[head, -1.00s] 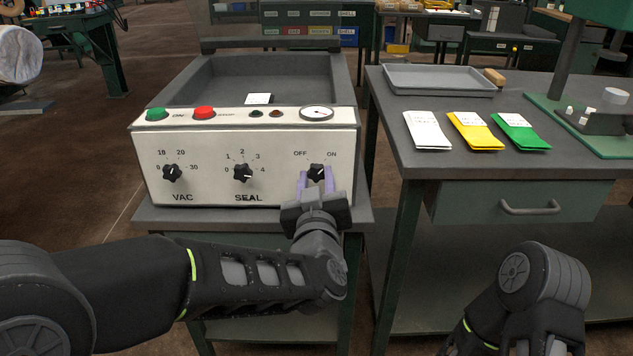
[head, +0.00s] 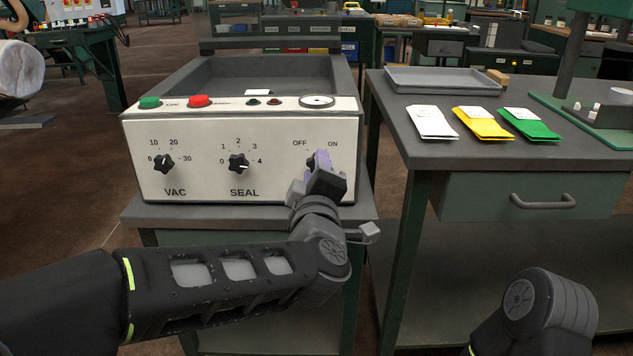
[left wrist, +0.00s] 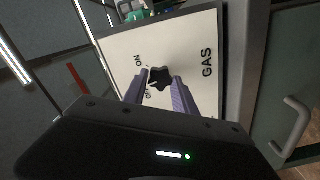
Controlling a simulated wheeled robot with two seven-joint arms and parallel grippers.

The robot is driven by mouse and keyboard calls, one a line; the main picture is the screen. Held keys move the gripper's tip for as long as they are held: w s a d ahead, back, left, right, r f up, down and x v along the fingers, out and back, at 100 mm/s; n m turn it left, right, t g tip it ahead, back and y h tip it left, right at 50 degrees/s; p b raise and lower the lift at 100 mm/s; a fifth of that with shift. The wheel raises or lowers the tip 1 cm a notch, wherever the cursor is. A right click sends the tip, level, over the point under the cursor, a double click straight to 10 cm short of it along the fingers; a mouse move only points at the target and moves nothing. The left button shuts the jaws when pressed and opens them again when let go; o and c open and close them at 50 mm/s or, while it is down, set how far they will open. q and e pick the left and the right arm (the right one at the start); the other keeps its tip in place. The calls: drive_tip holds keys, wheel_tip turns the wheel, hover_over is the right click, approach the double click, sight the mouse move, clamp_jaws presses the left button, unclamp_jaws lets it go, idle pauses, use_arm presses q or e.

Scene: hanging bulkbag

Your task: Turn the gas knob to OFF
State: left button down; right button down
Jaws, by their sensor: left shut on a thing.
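The gas knob (head: 312,163) is a black lobed knob at the right of the white machine panel, below the OFF and ON labels. In the head view it is partly hidden by my left gripper (head: 321,160), which is rolled to a slant. The left wrist view shows the knob (left wrist: 159,77) between the two purple fingers of my left gripper (left wrist: 157,83), beside the ON and OFF marks and the word GAS. The left gripper is shut on the knob. I cannot tell exactly where the knob's pointer stands. My right gripper is out of view.
The panel also carries a VAC knob (head: 164,163), a SEAL knob (head: 238,163), a green button (head: 150,103) and a red button (head: 199,101). A side table (head: 420,141) at the right holds a grey tray (head: 445,80) and white, yellow and green packets.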

use_arm(q)
drive_tip(key=shift+f+n+b, duration=0.1)
drive_tip(key=shift+n+b, duration=2.5)
drive_tip(key=shift+n, duration=0.9)
drive_tip(key=c, duration=1)
unclamp_jaws()
